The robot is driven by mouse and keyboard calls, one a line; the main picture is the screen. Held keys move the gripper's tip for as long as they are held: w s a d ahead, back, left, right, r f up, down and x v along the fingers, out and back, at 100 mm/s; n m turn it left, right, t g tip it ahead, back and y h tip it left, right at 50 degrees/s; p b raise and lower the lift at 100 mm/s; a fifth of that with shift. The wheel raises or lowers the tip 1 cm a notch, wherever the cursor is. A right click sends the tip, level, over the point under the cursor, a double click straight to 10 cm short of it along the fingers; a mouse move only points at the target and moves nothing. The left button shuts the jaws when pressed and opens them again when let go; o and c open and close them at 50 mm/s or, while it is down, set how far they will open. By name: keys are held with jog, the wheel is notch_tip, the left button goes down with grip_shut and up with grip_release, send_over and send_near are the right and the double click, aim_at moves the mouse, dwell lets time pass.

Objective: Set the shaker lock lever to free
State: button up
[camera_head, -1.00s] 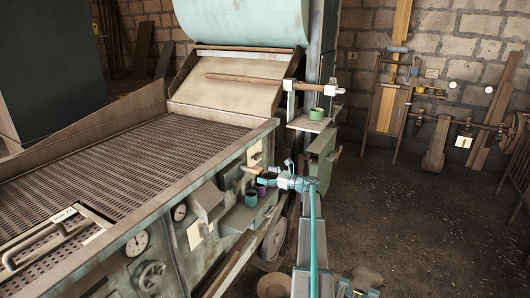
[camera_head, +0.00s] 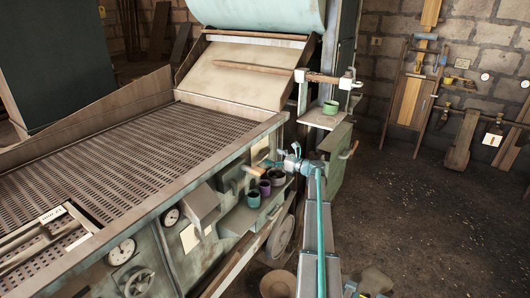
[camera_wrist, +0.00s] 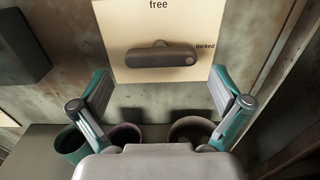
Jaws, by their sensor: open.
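The shaker lock lever (camera_wrist: 160,60) is a dark, rounded bar lying crosswise on a cream plate (camera_wrist: 130,20) in the wrist view. The plate reads "free" above the lever and "locked" at its right end. The lever's right end, with a round spot, points at "locked". The plate also shows on the machine's side in the head view (camera_head: 260,149). My gripper (camera_wrist: 160,92) is open and empty. Its fingers stand apart to the lower left and lower right of the lever, with no visible contact. In the head view my gripper (camera_head: 276,164) is close to the plate.
A teal cup (camera_wrist: 72,144), a purple cup (camera_wrist: 125,136) and a brownish cup (camera_wrist: 190,130) stand on a ledge just below my gripper. A dark box (camera_wrist: 20,45) juts out at the left. A green cup (camera_head: 331,107) stands on a shelf to the right.

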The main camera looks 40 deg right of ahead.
aim_at(266, 154)
jog(key=shift+p+x, duration=0.6)
jog(key=shift+x, duration=1.8)
jog(key=c, duration=0.9)
